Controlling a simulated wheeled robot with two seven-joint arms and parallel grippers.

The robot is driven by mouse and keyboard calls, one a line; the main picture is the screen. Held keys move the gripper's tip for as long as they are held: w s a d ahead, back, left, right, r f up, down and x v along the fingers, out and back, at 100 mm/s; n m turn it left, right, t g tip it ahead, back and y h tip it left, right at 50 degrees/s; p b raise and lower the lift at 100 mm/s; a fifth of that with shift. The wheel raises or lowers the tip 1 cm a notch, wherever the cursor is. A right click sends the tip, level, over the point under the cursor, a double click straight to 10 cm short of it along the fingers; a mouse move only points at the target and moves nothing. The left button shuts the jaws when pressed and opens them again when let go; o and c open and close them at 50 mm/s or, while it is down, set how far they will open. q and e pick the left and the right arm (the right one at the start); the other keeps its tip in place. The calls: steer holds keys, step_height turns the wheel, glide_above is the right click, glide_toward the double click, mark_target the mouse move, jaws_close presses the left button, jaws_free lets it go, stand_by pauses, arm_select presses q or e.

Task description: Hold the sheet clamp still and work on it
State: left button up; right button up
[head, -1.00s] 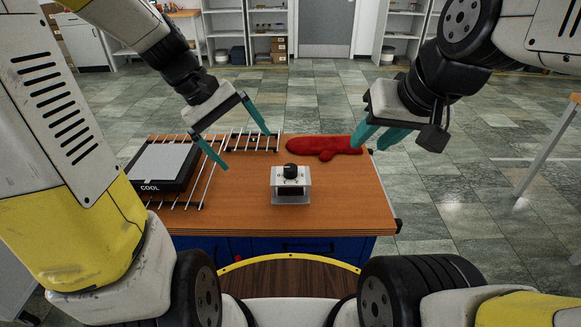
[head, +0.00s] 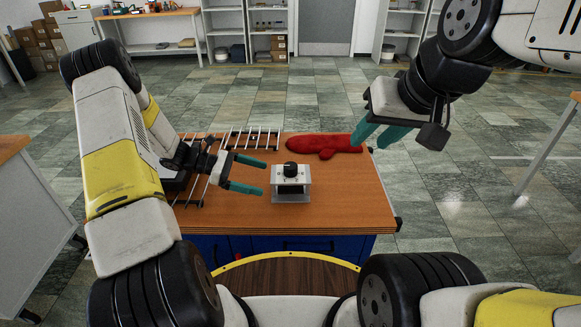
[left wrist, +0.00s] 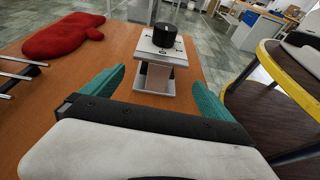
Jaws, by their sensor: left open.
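The sheet clamp (head: 291,186) is a small silver metal block with a black knob (head: 291,169) on top. It stands upright on the wooden table. In the left wrist view the clamp (left wrist: 158,55) is straight ahead, beyond and between the two fingertips. My left gripper (head: 256,175) is level with the table, just left of the clamp, its teal fingers spread and pointing at it with nothing between them. My right gripper (head: 366,137) hangs above the table's back right corner, away from the clamp; its teal fingers overlap in the picture, so its opening is unclear.
A red oven mitt (head: 325,146) lies at the back of the table. A metal wire rack (head: 252,138) is at the back left, and a black device behind my left arm is mostly hidden. The table (head: 340,205) is bare right of the clamp.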

mark_target(291, 184)
arm_select(q)
steer(key=shift+w+d+f, duration=0.1)
steer(key=shift+f, duration=0.35)
steer(key=x, duration=0.9)
steer(key=shift+d, duration=0.45)
steer(key=c, duration=1.3)
